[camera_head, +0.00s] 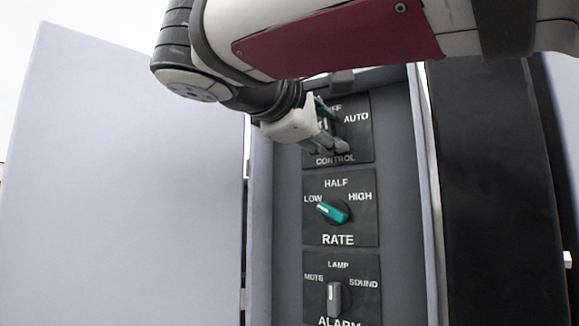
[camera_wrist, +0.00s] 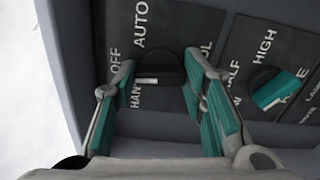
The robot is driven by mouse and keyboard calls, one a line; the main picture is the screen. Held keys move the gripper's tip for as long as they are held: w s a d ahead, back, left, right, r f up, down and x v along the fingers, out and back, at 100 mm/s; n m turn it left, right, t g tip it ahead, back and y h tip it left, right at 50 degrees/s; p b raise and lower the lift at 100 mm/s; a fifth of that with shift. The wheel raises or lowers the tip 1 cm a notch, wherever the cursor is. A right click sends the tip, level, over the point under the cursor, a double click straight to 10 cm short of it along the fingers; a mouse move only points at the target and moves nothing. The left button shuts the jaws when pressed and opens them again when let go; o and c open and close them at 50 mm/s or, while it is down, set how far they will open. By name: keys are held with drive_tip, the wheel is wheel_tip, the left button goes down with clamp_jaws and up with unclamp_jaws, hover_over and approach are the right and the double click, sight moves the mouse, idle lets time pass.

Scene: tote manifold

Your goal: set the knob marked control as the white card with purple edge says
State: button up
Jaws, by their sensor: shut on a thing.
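The control knob (camera_wrist: 168,66) is dark, with a white line on its near side in the wrist view. It sits on a dark plate marked CONTROL (camera_head: 355,157), with OFF at the top and AUTO at the right. The wrist view also shows HAND, partly hidden by a finger. The white line lies near the OFF and HAND side; its exact setting is hard to tell. My gripper (camera_wrist: 158,75) is shut on this knob, one finger on each side. In the head view my gripper (camera_head: 326,140) covers the knob. No white card with purple edge is in view.
Below is the teal RATE knob (camera_head: 333,211), pointing to LOW. Lower still is the grey ALARM knob (camera_head: 334,297), pointing up toward LAMP. The cabinet's side walls frame the panel closely. A large pale door (camera_head: 125,185) stands open at the left.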

drive_tip(key=shift+f+m+b, duration=0.1)
drive_tip(key=shift+m+b, duration=0.2)
drive_tip(key=shift+m, duration=0.4)
drive_tip(key=o, duration=1.2)
drive_tip(key=shift+c, duration=0.2)
drive_tip(key=v, duration=1.2)
